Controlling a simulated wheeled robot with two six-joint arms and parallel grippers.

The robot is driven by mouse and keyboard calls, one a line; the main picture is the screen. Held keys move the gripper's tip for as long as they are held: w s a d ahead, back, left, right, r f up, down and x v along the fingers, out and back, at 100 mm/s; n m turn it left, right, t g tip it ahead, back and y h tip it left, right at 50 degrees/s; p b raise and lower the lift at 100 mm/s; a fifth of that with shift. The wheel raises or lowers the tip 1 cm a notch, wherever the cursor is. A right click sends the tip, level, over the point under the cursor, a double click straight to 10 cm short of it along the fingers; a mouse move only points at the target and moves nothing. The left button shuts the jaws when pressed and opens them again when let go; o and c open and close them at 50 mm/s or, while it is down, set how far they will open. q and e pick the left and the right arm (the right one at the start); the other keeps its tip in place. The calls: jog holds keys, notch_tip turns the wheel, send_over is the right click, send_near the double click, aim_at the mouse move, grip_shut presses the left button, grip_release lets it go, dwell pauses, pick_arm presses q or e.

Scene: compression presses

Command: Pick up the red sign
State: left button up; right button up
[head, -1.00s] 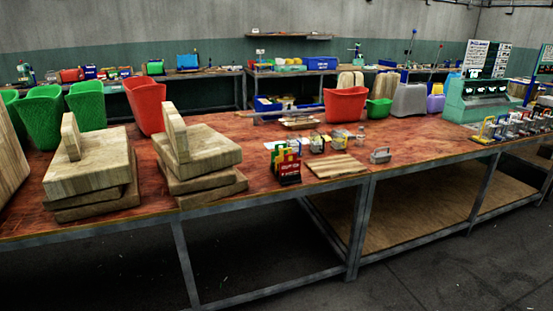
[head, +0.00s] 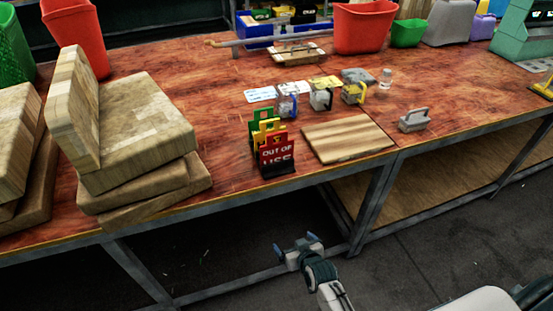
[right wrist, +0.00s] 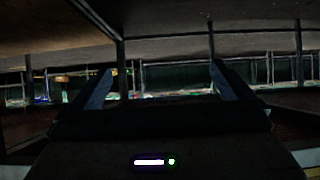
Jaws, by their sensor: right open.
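The red sign (head: 277,155) reads "OUT OF USE" and stands upright at the front edge of the red-brown table. A yellow sign (head: 266,127) and a green sign (head: 256,120) stand close behind it in the same dark holder. My right gripper (head: 298,240) is below the table top, in front of the table and under the sign, open and empty. The right wrist view also shows the right gripper's two fingers (right wrist: 155,85) spread apart, facing the dark space under the table. The left gripper is not in view.
A wooden board (head: 347,138) lies just right of the signs. Stacked wooden blocks (head: 143,150) stand to the left. A grey-handled block (head: 414,121) sits to the right.

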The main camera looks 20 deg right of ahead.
jog(key=w+r+t, duration=0.1)
jog(key=w+r, duration=0.1)
jog(key=r, duration=0.3)
jog(key=w+r+t, duration=0.1)
jog(key=w+r, duration=0.1)
jog(key=r, duration=0.4)
jog(key=w+a+r+t, duration=0.1)
jog(key=r, duration=0.4)
jog(key=shift+w+r+t, duration=0.25)
jog(key=shift+w+t, duration=0.15)
jog(key=t, duration=0.3)
send_near(278, 144)
jog(key=w, duration=0.6)
jog(key=shift+w+a, duration=0.2)
jog(key=shift+w, duration=0.15)
jog(key=w+p, duration=0.1)
jog(key=w, duration=0.4)
jog(key=shift+a+r+p, duration=0.1)
jog(key=shift+r+p, duration=0.05)
jog(key=shift+p, duration=0.2)
jog(key=shift+w, duration=0.3)
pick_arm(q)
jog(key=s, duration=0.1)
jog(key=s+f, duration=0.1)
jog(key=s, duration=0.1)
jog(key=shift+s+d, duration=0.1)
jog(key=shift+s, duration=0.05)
pick_arm(e)
jog(key=c, duration=0.7)
